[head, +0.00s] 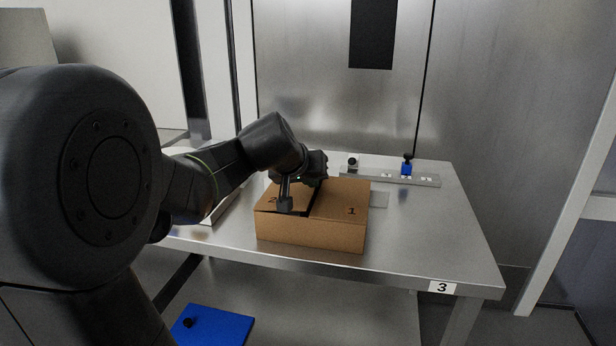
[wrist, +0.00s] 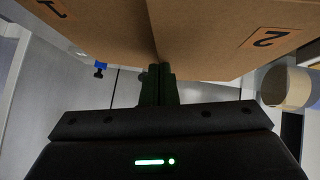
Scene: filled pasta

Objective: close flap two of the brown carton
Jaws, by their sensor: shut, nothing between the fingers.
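The brown carton (head: 310,233) stands on the steel table. Its flap one (head: 345,200), marked 1, lies about flat on the right side. Flap two (head: 272,203), marked 2, is on the left and sits slightly raised, with a dark gap between the flaps. My gripper (head: 285,204) is shut and empty, pointing down at flap two near its front edge; contact is hard to tell. In the wrist view, my shut fingers (wrist: 157,72) are by the seam between flap one (wrist: 90,22) and flap two (wrist: 225,38). My arm hides the back of flap two.
A metal rail (head: 432,181) with a blue knobbed block (head: 407,169) runs along the table's back. A second knobbed piece (head: 352,162) is by its left end. The table (head: 430,240) is clear right of the carton. A blue panel (head: 225,325) lies on the lower shelf.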

